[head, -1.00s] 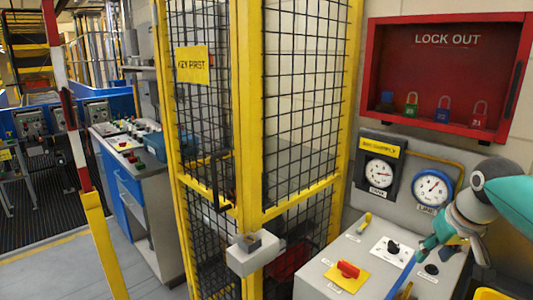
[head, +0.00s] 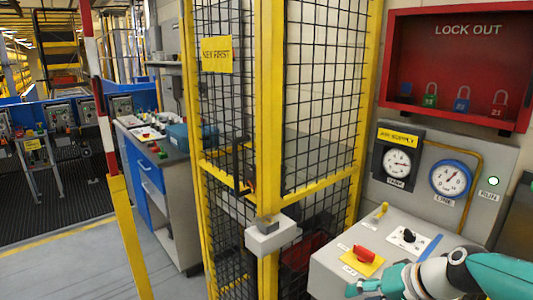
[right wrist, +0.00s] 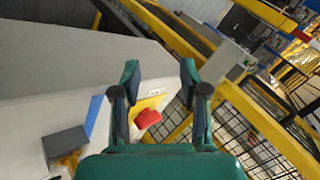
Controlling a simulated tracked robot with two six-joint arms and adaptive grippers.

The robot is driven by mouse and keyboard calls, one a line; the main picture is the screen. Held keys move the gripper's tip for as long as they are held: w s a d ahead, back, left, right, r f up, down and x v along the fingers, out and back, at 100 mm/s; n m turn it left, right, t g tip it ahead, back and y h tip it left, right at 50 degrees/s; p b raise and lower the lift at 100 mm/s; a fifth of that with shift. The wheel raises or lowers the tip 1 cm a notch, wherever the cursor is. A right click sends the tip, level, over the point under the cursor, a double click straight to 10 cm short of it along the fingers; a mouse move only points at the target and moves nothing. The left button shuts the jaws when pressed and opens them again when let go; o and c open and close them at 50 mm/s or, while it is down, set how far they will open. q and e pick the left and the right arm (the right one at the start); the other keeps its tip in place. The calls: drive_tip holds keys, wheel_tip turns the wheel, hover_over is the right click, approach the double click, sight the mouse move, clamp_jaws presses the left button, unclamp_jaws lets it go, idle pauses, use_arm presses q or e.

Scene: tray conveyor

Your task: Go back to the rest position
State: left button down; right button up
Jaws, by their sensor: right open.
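My right gripper (head: 372,287) is at the lower right of the head view, low at the front of the grey control console (head: 330,262). In the right wrist view the right gripper (right wrist: 160,82) has its two teal fingers apart with nothing between them. Beyond the fingers the red rotary switch (right wrist: 147,118) on its yellow plate shows. The same red switch (head: 364,255) is on the console top in the head view, apart from the gripper. My left gripper is in neither view.
A yellow-framed mesh cage (head: 268,100) with a grey latch box (head: 271,238) stands left of the console. A red lockout cabinet (head: 460,65) with several padlocks and two gauges (head: 398,160) are on the wall behind. Floor (head: 80,265) is clear at lower left.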

drive_tip(key=s+a+f+m+g+h+p, duration=0.15)
drive_tip(key=s+f, duration=0.25)
drive_tip(key=f, duration=0.8)
drive_tip(key=s+a+f+n+g, duration=0.15)
drive_tip(key=s+f, duration=0.25)
drive_tip(key=f, duration=0.7)
drive_tip(key=s+a+f+n+g+p, duration=0.1)
drive_tip(key=s+a+f, duration=0.1)
drive_tip(key=s+f, duration=0.45)
drive_tip(key=s+a+f+g+p, duration=0.1)
drive_tip(key=s+a+f, duration=0.2)
drive_tip(key=s+f, duration=0.35)
wheel_tip(320, 180, up, 12)
drive_tip(key=s+p, duration=0.1)
drive_tip(key=p, duration=1)
drive_tip(key=shift+d+r, duration=0.25)
drive_tip(key=shift+d, duration=0.05)
